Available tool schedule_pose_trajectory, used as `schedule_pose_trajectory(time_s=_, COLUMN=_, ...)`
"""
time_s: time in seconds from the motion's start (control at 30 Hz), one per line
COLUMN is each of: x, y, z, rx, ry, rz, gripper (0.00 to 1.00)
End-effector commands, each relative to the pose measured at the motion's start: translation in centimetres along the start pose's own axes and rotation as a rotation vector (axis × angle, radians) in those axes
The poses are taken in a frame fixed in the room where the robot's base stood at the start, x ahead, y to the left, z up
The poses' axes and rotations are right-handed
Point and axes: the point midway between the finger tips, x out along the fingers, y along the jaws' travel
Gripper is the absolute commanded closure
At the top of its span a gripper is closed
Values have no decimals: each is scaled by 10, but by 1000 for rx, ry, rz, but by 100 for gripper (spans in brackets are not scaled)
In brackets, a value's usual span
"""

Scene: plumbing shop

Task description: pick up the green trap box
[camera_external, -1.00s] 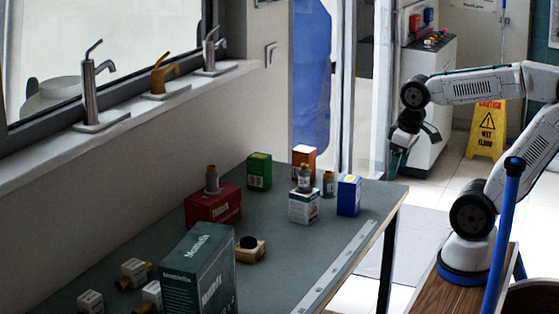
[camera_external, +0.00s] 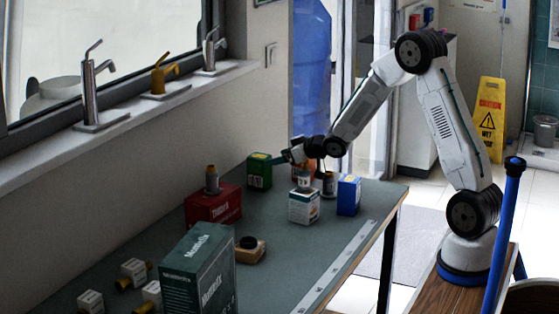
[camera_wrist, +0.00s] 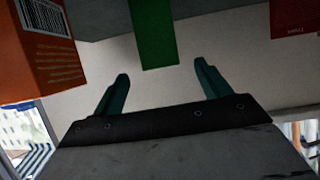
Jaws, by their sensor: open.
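The small green box (camera_external: 259,172) stands upright at the far end of the grey table, against the wall side. In the wrist view its green side (camera_wrist: 155,35) hangs in from the top edge, centred between the fingers and just beyond their tips. My gripper (camera_external: 274,160) reaches in from the right at about the height of the box's upper part. Its two teal fingers are spread apart with nothing between them in the wrist view (camera_wrist: 161,75). Whether a finger touches the box cannot be told.
An orange box (camera_wrist: 45,55) is close on the left in the wrist view. A red box (camera_external: 213,207), a white box (camera_external: 304,207) and a blue box (camera_external: 348,196) stand nearby. A large dark green box (camera_external: 197,270) stands in front. The table's right strip is clear.

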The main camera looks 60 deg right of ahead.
Motion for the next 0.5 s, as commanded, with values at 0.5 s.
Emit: schedule_pose_trajectory(time_s=0.5, x=54, y=1, z=3, rx=8, ry=37, rz=-26, gripper=24)
